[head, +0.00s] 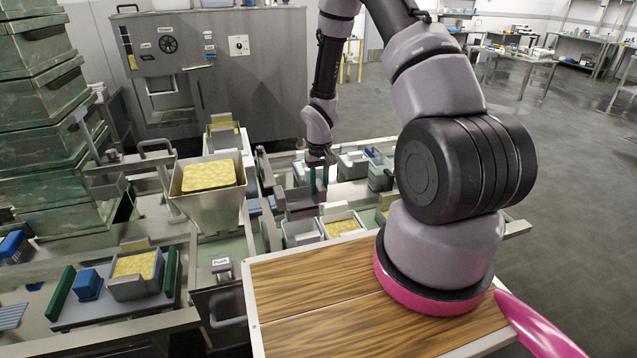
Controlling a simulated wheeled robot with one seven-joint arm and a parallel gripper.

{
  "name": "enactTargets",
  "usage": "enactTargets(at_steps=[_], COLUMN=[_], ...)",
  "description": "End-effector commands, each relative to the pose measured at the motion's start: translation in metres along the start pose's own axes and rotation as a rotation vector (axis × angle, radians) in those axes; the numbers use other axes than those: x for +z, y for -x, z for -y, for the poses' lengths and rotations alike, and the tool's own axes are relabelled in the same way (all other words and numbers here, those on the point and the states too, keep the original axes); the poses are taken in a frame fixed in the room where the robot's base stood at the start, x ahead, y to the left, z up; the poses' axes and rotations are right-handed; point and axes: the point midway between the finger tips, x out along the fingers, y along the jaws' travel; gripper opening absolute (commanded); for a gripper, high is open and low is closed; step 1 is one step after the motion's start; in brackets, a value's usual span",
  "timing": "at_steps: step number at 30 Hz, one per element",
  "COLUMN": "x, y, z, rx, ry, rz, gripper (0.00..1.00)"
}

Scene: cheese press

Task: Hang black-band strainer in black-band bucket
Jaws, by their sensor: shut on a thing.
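My gripper (318,182) points down over the middle of the metal line, its narrow dark teal fingers shut. It is shut on a grey metal strainer (298,203), whose box shape shows just below and left of the fingertips. The strainer is small in view, and I cannot make out its band colour. Several small grey buckets stand around it, among them one to the right (380,177) and one behind (351,165). I cannot tell which bucket has the black band, or whether the strainer touches any bucket.
A metal hopper (208,208) with yellow curd stands to the left. Curd-filled containers sit at the front left (135,272) and below the gripper (342,228). Green crates (45,120) are stacked at far left.

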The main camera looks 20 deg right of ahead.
Motion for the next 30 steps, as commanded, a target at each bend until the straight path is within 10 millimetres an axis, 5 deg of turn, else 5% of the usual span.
enactTargets(at_steps=[30], x=[0.000], y=[-0.091], z=[0.000], rx=[0.000], ry=[0.001], rz=[0.001], gripper=[0.00])
